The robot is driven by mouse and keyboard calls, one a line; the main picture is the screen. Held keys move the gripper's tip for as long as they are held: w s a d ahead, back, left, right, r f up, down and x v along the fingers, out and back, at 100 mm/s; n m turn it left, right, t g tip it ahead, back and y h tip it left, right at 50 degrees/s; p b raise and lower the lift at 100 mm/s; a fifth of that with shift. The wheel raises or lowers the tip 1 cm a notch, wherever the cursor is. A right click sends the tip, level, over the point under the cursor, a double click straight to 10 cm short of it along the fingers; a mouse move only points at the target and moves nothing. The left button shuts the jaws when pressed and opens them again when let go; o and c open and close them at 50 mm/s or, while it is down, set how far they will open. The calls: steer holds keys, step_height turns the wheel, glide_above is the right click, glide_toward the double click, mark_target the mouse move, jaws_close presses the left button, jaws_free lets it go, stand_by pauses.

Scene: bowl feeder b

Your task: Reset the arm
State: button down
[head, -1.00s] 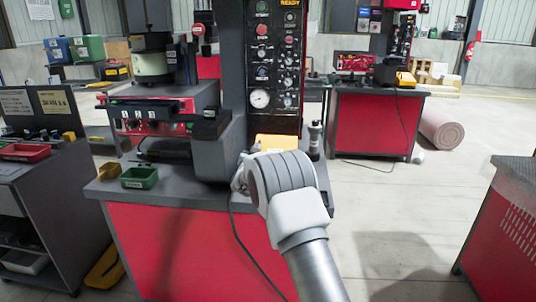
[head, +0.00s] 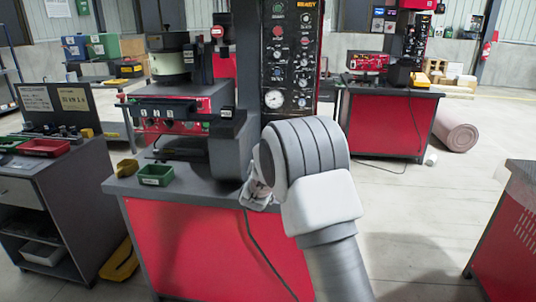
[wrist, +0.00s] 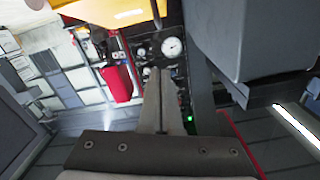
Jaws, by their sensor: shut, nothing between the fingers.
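My arm reaches forward over the red workbench in the head view, and its thick wrist covers part of the machine's front. My gripper (wrist: 158,72) shows in the wrist view with its two fingers together and nothing between them. In the head view the fingers are hidden behind my wrist. The control panel (head: 290,60) with buttons and a round gauge (head: 275,99) stands beyond my arm. The gauge also shows in the wrist view (wrist: 172,47), behind and right of the fingertips.
A green tray (head: 156,175) sits on the bench's left part. A dark grey block (wrist: 250,35) is close at right in the wrist view. A side cart (head: 50,185) stands left. Open floor (head: 430,215) lies to the right, before another red bench (head: 385,120).

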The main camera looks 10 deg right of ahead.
steer(key=s+r+n+g+y, duration=0.1)
steer(key=s+r+g+y, duration=0.15)
steer(key=s, duration=0.35)
steer(key=s+a+r+n+g+y, duration=0.1)
steer(key=s+r+n, duration=0.1)
steer(key=s+r, duration=0.3)
steer(key=s+r+n+g+y, duration=0.1)
steer(key=s+r+y, duration=0.1)
steer(key=s, duration=0.6)
steer(key=s+d+f+n+g, duration=0.1)
steer(key=s+d+f+g, duration=0.15)
steer(key=s, duration=1.25)
steer(key=s+d+f+n+g, duration=0.2)
steer(key=s+f+g, duration=0.15)
steer(key=s, duration=1.15)
step_height(320, 180, up, 15)
steer(key=g+p, duration=0.1)
steer(key=p, duration=1.3)
steer(key=shift+s+a, duration=0.2)
steer(key=shift+f+h, duration=0.1)
steer(key=shift+h, duration=0.15)
